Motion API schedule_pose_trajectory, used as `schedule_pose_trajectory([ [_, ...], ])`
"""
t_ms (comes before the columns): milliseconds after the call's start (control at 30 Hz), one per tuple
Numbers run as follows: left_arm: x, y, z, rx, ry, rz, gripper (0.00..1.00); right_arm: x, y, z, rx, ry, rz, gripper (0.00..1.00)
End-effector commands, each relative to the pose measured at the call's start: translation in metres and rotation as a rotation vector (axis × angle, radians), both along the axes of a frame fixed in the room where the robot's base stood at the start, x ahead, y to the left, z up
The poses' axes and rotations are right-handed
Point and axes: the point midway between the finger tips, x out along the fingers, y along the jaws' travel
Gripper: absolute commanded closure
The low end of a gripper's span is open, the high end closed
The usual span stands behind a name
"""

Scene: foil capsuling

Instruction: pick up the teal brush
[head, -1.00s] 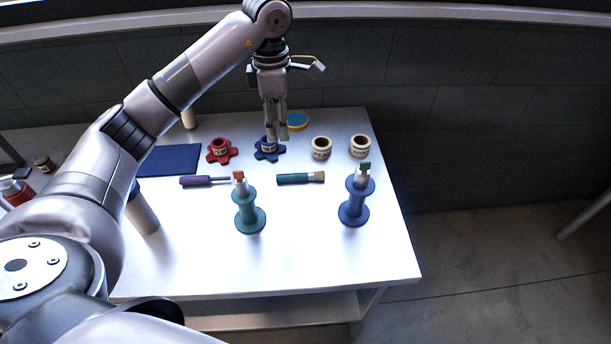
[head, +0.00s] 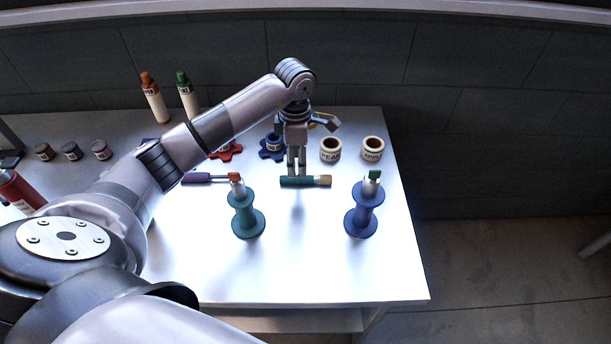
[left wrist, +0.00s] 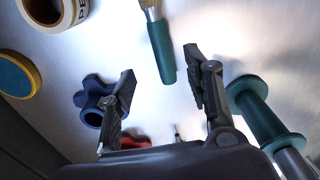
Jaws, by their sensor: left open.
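The teal brush (head: 298,182) lies flat on the table, its pale bristle end pointing right. My left gripper (head: 296,171) points down at it, with the fingertips at or just behind the handle in the head view. In the left wrist view the brush handle (left wrist: 162,50) reaches in between the two spread fingers of my left gripper (left wrist: 160,74), its butt end toward me. The fingers are open and I see a gap on both sides of the handle. My right gripper is not in view.
A teal spool (head: 247,214) and a blue spool (head: 361,212) stand in front. A purple-handled tool (head: 197,179) lies left. Behind are a blue knob (head: 271,148), a red knob (head: 229,150) and two cream rings (head: 330,150). The table's right front is clear.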

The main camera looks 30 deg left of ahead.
Motion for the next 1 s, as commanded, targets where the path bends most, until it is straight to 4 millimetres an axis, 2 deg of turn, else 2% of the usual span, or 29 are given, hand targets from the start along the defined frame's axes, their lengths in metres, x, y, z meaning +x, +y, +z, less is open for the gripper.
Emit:
schedule_pose_trajectory([
  [100, 0.000, 0.000, -0.008, -0.001, 0.000, 0.000, 0.54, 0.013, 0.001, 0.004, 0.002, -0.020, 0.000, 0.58],
  [200, -0.001, -0.001, -0.014, -0.001, 0.003, 0.001, 0.54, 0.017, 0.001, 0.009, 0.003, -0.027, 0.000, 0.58],
  [367, -0.004, -0.004, -0.036, -0.003, 0.005, 0.001, 0.54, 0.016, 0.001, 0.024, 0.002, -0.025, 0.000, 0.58],
  [533, -0.003, -0.003, -0.058, -0.002, 0.001, 0.001, 0.54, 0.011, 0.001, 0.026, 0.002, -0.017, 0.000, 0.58],
  [800, -0.003, -0.003, -0.061, 0.000, -0.001, 0.000, 0.54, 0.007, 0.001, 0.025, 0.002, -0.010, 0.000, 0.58],
  [1000, -0.003, -0.003, -0.061, 0.000, -0.001, 0.000, 0.67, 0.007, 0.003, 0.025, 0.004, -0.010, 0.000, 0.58],
])
